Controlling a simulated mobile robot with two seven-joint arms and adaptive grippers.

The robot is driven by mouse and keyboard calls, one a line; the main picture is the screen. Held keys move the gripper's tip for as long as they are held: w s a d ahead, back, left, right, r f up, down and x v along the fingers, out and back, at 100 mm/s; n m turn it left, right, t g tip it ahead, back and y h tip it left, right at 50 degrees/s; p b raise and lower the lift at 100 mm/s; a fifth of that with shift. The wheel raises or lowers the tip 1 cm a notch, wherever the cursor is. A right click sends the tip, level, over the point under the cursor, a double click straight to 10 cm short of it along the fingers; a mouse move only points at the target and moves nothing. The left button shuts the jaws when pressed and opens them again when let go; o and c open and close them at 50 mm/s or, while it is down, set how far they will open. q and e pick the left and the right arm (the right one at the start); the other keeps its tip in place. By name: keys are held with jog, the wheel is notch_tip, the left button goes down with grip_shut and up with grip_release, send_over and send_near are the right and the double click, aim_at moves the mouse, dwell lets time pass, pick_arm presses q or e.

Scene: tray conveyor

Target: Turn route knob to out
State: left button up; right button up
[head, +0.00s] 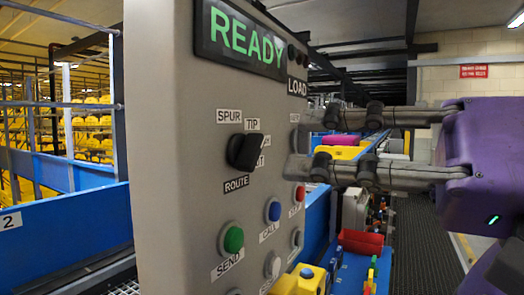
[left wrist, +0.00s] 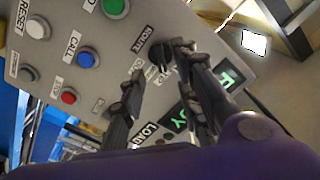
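The black route knob (head: 245,151) sits on the grey control panel (head: 175,110), above a ROUTE label. SPUR and TIP labels stand above it; labels at its right are partly hidden by the knob. I cannot tell exactly which label it points to. My left gripper (head: 308,143) is open, its two fingers apart and level, pointing at the panel to the right of the knob. In the left wrist view, the knob (left wrist: 160,54) shows between the open fingertips (left wrist: 160,62), close to the right one. Contact cannot be told. My right gripper is not in view.
The panel also carries a green SEND button (head: 231,238), a blue CALL button (head: 273,210), a red button (head: 299,193) and a lit READY display (head: 240,38). Behind it, a conveyor with coloured items (head: 358,242) runs back beside a dark walkway (head: 420,245).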

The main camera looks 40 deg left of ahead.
aim_at(258, 153)
pick_arm(q)
jog(key=p+x, duration=0.1)
jog(key=x, duration=0.5)
jog(key=shift+s+a, duration=0.15)
jog(key=shift+c, duration=0.2)
grip_shut()
